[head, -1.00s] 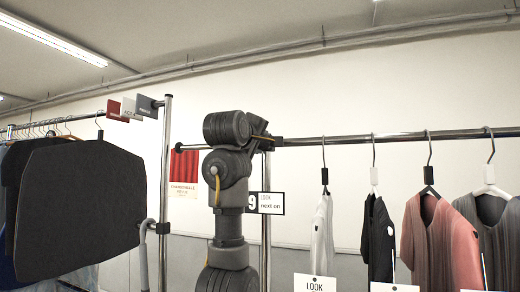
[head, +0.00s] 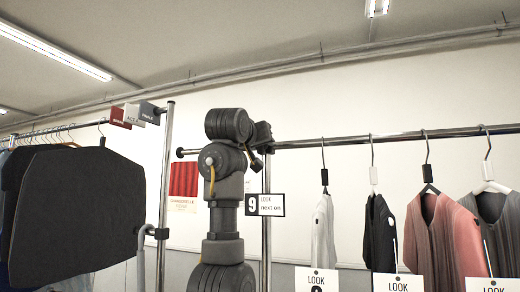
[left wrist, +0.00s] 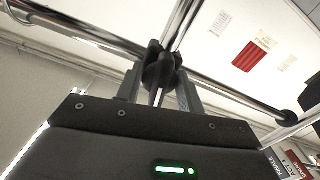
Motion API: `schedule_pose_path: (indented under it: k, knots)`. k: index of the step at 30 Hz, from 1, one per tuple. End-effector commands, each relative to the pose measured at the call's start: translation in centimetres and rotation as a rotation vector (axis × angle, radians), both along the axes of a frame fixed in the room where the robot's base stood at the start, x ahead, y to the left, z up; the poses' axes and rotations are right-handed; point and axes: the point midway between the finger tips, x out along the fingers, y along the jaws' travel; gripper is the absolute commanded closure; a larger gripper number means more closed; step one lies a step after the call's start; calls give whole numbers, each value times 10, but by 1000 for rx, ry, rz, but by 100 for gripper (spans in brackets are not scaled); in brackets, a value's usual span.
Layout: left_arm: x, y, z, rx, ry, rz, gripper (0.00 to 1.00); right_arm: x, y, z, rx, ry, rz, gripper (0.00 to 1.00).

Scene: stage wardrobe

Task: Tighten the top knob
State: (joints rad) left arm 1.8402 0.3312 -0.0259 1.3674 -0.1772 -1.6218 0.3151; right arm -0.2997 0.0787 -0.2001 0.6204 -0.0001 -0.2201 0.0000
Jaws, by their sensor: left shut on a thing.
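The black lobed knob (left wrist: 160,70) is at the junction of the chrome rails in the left wrist view. My left gripper (left wrist: 159,82) has a grey finger on each side of the knob and is shut on it. In the head view my left arm rises in the middle, and its wrist end is at the top of the rack post (head: 266,205). There the dark wrist parts largely hide the fingers and the knob. I cannot tell from the frames how tight the knob is. My right gripper is in neither view.
A chrome rail (head: 400,134) with several hanging garments runs to the right. A large black garment cover (head: 75,215) hangs on the left rack. A card with a 9 (head: 265,204) is beside my arm. A red swatch (head: 184,179) is behind it.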

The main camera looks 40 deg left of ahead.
Motion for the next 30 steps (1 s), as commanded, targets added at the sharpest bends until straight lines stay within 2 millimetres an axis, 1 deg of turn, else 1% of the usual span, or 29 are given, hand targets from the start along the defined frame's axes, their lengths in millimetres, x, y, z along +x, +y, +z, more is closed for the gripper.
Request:
schedule_pose_path:
  k: [1,6,12,29,30]
  knots:
    - [1,0,-3,29,14,0,86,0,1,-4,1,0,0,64]
    - [1,0,-2,115,44,0,86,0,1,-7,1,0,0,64]
    - [1,0,-2,177,67,0,86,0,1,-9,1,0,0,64]
    - [1,0,-2,203,76,0,85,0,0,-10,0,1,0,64]
    - [1,0,-2,204,75,0,60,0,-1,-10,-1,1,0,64]
